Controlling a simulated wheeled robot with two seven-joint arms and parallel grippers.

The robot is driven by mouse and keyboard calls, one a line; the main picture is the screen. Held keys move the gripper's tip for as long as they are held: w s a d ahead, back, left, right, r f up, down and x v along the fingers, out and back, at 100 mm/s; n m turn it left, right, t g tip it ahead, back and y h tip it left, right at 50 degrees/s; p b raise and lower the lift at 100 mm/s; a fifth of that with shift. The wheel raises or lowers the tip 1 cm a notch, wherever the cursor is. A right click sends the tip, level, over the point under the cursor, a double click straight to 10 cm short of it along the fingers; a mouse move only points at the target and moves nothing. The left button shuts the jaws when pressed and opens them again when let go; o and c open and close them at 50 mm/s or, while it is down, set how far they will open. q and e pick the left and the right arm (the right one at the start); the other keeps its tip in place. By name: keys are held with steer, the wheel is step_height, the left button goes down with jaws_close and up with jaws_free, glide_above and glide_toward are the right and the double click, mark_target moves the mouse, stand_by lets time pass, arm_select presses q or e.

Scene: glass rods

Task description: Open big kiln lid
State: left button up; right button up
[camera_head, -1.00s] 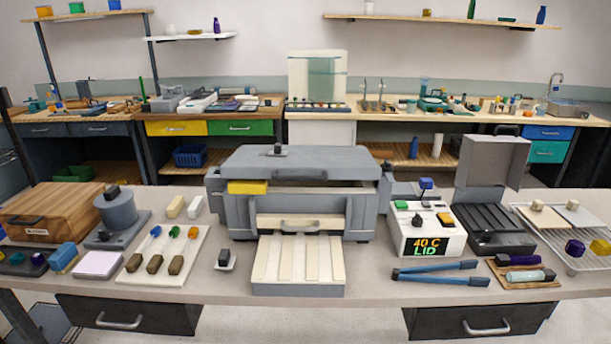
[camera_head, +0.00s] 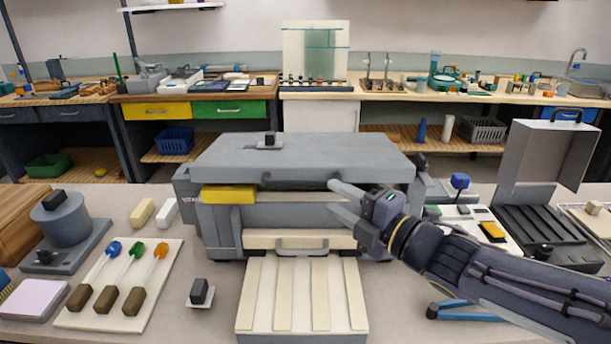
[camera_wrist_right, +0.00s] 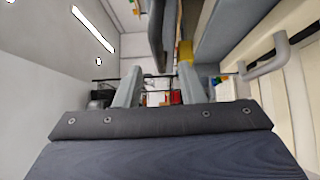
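The big kiln (camera_head: 225,225) is a grey box in the middle of the table. Its grey lid (camera_head: 340,155) lies level on top, with a small black knob (camera_head: 270,139) at the back and a handle (camera_head: 295,182) along its front edge. My right gripper (camera_head: 336,197) is at the kiln's front, near the right end of that handle, fingers apart and one above the other. In the right wrist view the two fingers (camera_wrist_right: 158,72) are spread, with a grey bar-like part (camera_wrist_right: 156,35) beyond and between them. Contact cannot be told. My left gripper is out of view.
A yellow block (camera_head: 228,194) sits under the lid's front left. A lower handle (camera_head: 302,246) and a slatted pale panel (camera_head: 300,295) are below. Glass rods lie on a white board (camera_head: 165,255) at left. A box with an open lid (camera_head: 545,155) stands at right.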

mark_target(313, 186)
steer(key=x, duration=0.8)
steer(key=shift+s+r, duration=0.1)
steer(key=shift+c, duration=0.2)
jaws_close()
